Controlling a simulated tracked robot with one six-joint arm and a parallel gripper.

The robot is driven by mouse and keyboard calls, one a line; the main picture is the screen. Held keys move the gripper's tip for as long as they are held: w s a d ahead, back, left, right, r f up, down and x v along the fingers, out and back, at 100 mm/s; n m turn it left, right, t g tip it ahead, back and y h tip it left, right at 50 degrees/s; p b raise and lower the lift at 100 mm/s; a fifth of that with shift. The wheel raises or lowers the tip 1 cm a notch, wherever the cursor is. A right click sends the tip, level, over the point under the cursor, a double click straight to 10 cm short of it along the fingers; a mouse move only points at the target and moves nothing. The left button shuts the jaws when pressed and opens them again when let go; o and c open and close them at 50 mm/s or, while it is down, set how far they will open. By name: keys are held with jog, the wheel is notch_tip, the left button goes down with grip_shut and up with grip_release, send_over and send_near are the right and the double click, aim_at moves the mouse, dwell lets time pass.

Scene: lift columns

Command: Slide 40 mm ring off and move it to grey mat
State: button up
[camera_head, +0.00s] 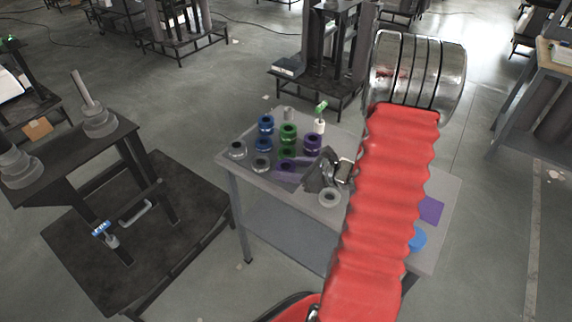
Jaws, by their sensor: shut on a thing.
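My gripper (322,172) is low over the grey table (262,196), among the ring-shaped pieces. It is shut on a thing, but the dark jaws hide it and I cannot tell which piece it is. A grey ring (329,197) shows just in front of the gripper. Two more grey pieces (238,149) (261,163) stand at the left. Blue pieces (265,124), green pieces (288,131) and a purple piece (312,142) stand behind and left of the gripper. I cannot read which ring is 40 mm. No grey mat can be made out; my red arm covers part of the table.
A purple mat (431,210) and a blue round mat (418,239) lie right of my arm. A small bottle with a green top (320,118) stands at the back. A dark stand (88,148) with grey fittings is at the left. Open floor lies between it and the table.

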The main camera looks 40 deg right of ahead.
jog(key=shift+f, duration=0.85)
jog(key=o, duration=1.3)
jog(key=v, duration=1.3)
jog(key=shift+s+d, duration=0.1)
jog(key=shift+s, duration=0.25)
